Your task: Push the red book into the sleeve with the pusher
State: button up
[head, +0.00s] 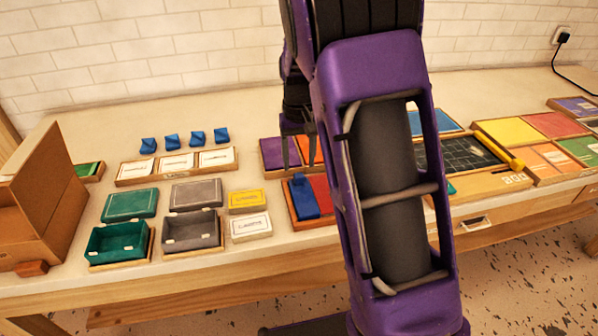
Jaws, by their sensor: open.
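My gripper (299,155) points down over the middle of the table, with its two fingers apart and nothing visible between them. A flat red piece (321,188), which may be the red book, lies in a wooden tray just in front of it, partly hidden by my arm. A blue block with a raised end (303,196) lies beside the red piece; I cannot tell whether it is the pusher. Purple and orange panels (272,153) lie behind, close to the fingers. I cannot make out the sleeve for certain.
A brown open box (68,205) stands at the left. Green (118,243) and grey (191,230) open boxes lie near the front edge. Several small blue blocks (172,142) stand behind white cards. A dark gridded board with a yellow rod (516,160) is at right. My arm hides the middle.

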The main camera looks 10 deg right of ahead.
aim_at(299, 175)
jog(key=shift+f, duration=1.9)
grip_shut()
